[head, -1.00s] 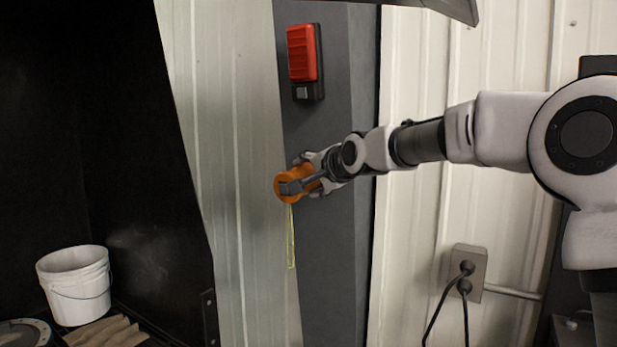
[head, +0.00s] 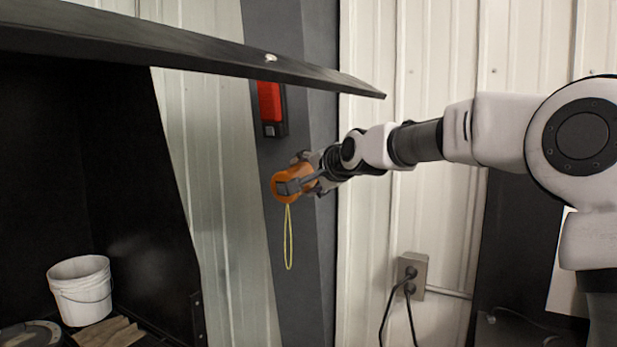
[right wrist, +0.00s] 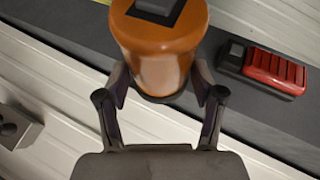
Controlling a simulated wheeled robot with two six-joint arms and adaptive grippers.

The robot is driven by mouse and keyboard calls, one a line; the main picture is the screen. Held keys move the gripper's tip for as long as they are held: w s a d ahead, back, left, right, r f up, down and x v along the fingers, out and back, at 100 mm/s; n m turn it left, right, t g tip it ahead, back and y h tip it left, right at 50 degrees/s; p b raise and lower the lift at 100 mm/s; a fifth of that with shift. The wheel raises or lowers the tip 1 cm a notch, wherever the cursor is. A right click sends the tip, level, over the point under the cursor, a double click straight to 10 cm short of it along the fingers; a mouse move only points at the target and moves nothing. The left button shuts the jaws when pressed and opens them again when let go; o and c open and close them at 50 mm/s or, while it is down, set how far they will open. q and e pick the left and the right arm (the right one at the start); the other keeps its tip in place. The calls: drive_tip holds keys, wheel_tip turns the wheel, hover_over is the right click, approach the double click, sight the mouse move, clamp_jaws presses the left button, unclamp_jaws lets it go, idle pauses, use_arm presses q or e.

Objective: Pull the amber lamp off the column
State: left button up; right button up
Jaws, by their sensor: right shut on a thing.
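The amber lamp (head: 289,186) is an orange cylinder with a dark square patch on its end and a yellow cord loop hanging below it. My right gripper (head: 300,180) is shut on the lamp. In the right wrist view the lamp (right wrist: 158,55) sits between the fingers of the right gripper (right wrist: 160,88). The grey column (head: 310,250) stands behind it. I cannot clearly tell whether the lamp touches the column, though it appears apart from it. My left gripper is not in view.
A red and black device (head: 270,105) is on the column above the lamp; it also shows in the right wrist view (right wrist: 272,70). A dark shelf edge (head: 190,48) crosses the upper left. A white bucket (head: 80,290) stands lower left. An outlet box with cords (head: 413,272) is on the wall.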

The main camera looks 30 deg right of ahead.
drive_tip(key=shift+w+a+f+b, duration=0.3)
drive_tip(key=shift+w+f+b, duration=0.1)
drive_tip(key=shift+f, duration=0.25)
drive_tip(key=shift+w+a+f, duration=0.1)
drive_tip(key=shift+a+f, duration=0.05)
drive_tip(key=shift+a, duration=0.1)
drive_tip(key=shift+a+b, duration=0.25)
drive_tip(key=shift+b, duration=0.05)
drive_tip(key=shift+s+a+b, duration=0.7)
drive_tip(key=shift+s, duration=0.35)
drive_tip(key=shift+a+b, duration=0.35)
drive_tip(key=shift+a, duration=0.05)
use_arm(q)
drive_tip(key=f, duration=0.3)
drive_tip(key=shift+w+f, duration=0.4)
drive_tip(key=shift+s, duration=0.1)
use_arm(e)
drive_tip(key=shift+s, duration=0.1)
